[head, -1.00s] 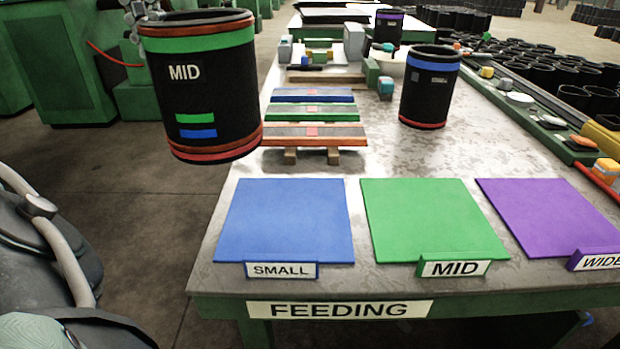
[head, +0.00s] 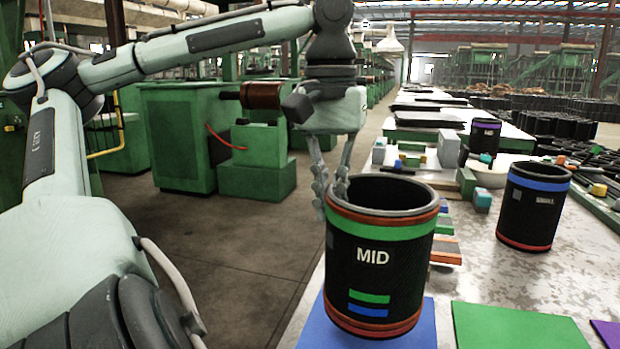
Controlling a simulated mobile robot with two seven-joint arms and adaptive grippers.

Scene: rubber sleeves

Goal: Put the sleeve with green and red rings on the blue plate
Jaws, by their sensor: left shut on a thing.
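My left gripper (head: 331,195) comes down from above and is shut on the sleeve's left rim, one finger outside and one at the inside of the wall. My right gripper is out of view.
A sleeve with a blue upper ring and a red lower ring (head: 532,205) stands on the table to the right. A purple-ringed sleeve (head: 485,137) stands farther back. The green plate (head: 515,328) is bare where visible; a corner of the purple plate (head: 608,333) shows.

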